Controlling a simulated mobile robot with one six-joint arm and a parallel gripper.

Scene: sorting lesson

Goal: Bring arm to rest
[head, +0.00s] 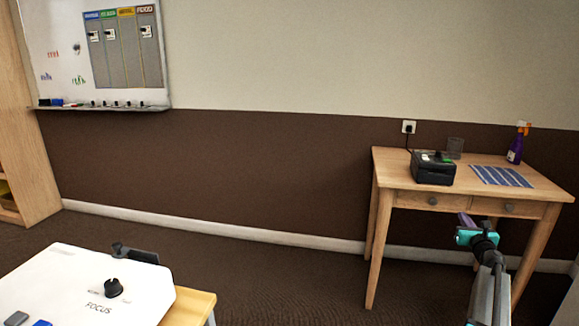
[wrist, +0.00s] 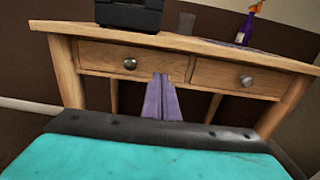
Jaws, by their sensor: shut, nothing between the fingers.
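My arm reaches up from the lower right in the head view, and my gripper (head: 466,222) is in front of the wooden desk's left drawer area. In the wrist view my gripper (wrist: 162,80) shows as two purple fingers lying together, with nothing between them. The fingers point toward the desk (wrist: 190,48), near the gap between its two drawers. They appear apart from the desk, though the exact distance is hard to tell. The teal and black housing of my gripper fills the bottom of the wrist view.
On the desk (head: 385,166) stand a black device (head: 433,169), a striped blue mat (head: 502,176) and a purple spray bottle (head: 515,150). A white "FOCUS" machine (head: 75,290) is at lower left. A whiteboard (head: 60,45) hangs on the wall. The floor (head: 300,285) between is clear.

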